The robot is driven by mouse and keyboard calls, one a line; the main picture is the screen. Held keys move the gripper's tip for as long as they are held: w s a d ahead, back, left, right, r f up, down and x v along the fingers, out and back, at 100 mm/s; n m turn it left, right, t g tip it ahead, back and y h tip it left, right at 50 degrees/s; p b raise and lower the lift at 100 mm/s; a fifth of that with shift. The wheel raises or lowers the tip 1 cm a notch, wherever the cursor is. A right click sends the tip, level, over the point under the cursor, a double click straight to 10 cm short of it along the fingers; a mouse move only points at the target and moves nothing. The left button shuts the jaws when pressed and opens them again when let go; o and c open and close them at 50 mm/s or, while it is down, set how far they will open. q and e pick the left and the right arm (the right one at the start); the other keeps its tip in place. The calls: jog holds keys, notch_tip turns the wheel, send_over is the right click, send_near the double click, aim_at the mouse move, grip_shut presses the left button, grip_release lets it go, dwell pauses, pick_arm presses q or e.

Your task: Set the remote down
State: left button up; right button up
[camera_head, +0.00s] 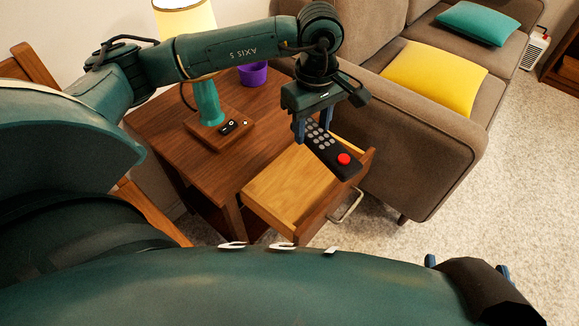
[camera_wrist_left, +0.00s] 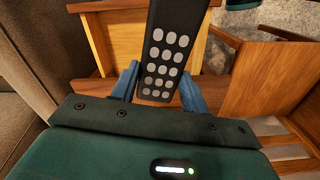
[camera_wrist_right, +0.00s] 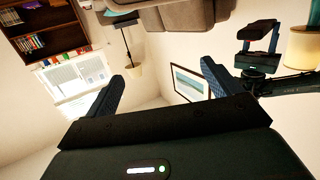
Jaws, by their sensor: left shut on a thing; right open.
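The remote (camera_head: 332,155) is black with grey buttons and one red button. My left gripper (camera_head: 309,132) is shut on one end of it, above the open drawer (camera_head: 290,185) of the wooden side table (camera_head: 178,135). In the left wrist view the remote (camera_wrist_left: 168,55) lies between the two blue fingers of the left gripper (camera_wrist_left: 160,85), its grey buttons facing the camera. My right gripper (camera_wrist_right: 115,95) is open and empty in the right wrist view, with nothing between its fingers.
A lamp (camera_head: 208,100) on a wooden base and a purple cup (camera_head: 253,74) stand on the table. A brown sofa (camera_head: 420,130) with a yellow pillow (camera_head: 435,78) and a teal pillow (camera_head: 477,25) is to the right. The drawer's visible floor is bare.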

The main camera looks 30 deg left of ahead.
pick_arm(q)
jog(key=a+f+n+b, duration=0.1)
jog(key=f+n+b, duration=0.2)
jog(key=f+n, duration=0.4)
jog(key=a+f+n+b, duration=0.1)
jog(key=f+n+b, duration=0.3)
jog(key=f+n, duration=0.3)
jog(key=a+f+n+b, duration=0.1)
jog(key=f+n+b, duration=0.3)
jog(key=f+n, duration=0.3)
notch_tip(320, 180, down, 2)
jog(key=shift+s+f, duration=0.1)
jog(key=shift+f, duration=0.05)
pick_arm(e)
jog(key=a+f+y, duration=0.1)
jog(key=a+f+n+t+y, duration=0.2)
jog(key=shift+w+a+y, duration=0.25)
jog(key=shift+w+y, duration=0.05)
jog(key=shift+y, duration=0.1)
pick_arm(q)
jog(key=shift+f, duration=0.1)
pick_arm(e)
jog(key=shift+f, duration=0.1)
pick_arm(q)
jog(key=shift+f+b, duration=0.15)
jog(key=shift+b, duration=0.15)
jog(key=o, duration=1)
jog(key=shift+o, duration=0.2)
